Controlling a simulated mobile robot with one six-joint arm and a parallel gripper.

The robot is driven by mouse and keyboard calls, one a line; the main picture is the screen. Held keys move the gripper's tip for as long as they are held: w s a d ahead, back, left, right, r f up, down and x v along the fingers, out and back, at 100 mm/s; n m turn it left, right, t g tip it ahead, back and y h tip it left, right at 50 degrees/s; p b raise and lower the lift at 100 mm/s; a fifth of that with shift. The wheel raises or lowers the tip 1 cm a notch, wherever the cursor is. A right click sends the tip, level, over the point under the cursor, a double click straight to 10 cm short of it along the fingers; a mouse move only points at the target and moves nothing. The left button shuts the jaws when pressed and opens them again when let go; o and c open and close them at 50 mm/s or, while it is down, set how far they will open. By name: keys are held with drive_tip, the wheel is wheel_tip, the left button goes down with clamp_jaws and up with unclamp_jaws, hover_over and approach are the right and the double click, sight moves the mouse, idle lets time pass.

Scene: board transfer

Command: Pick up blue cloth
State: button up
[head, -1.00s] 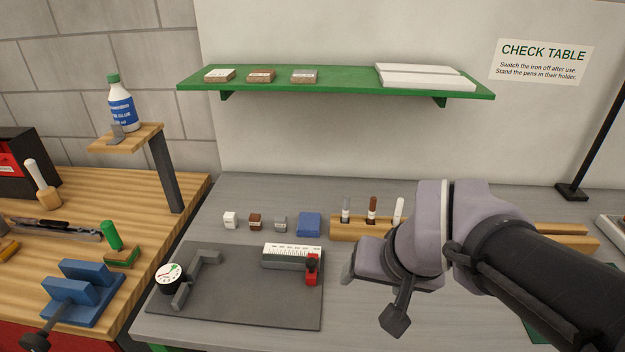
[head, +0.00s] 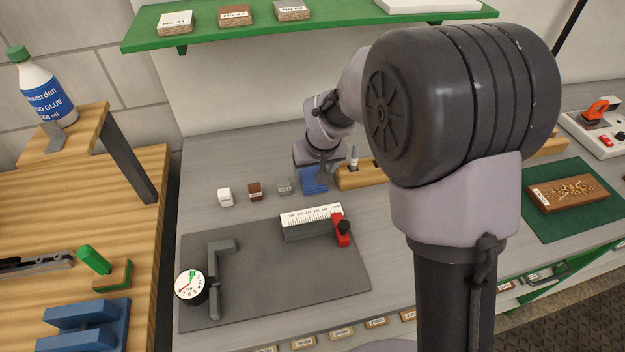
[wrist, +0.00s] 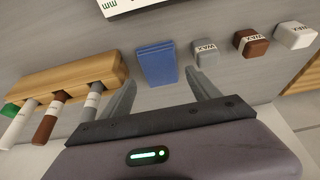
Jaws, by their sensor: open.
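The blue cloth (head: 313,181) lies folded on the grey table, between a grey wax block and the wooden pen holder. In the head view my gripper (head: 318,166) is just above and behind it and hides part of it. In the wrist view the cloth (wrist: 157,64) lies flat and in full sight, ahead of the fingertips. My gripper (wrist: 162,85) is open and empty there, one finger toward each side of the cloth. The cloth is not between the fingers, and I cannot tell the exact height above the table.
Grey (wrist: 205,52), brown (wrist: 251,42) and white (wrist: 295,36) wax blocks stand in a row beside the cloth. The pen holder (wrist: 75,77) with several pens is close on its other side. A measuring block (head: 311,221) lies on the dark mat (head: 275,275) in front.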

sight(312, 177)
drive_tip(key=b+x, duration=0.2)
drive_tip(key=x, duration=0.3)
drive_tip(key=shift+w+f, duration=0.1)
drive_tip(key=shift+f, duration=0.1)
drive_tip(key=shift+r, duration=0.2)
drive_tip(key=shift+a, duration=0.1)
drive_tip(key=shift+f, duration=0.2)
drive_tip(key=shift+c, duration=0.4)
drive_tip(key=c, duration=1)
wheel_tip(312, 177, up, 10)
drive_tip(key=p, duration=0.3)
drive_tip(key=shift+r+p, duration=0.2)
drive_tip(key=shift+p, duration=0.2)
drive_tip(key=shift+c, duration=0.2)
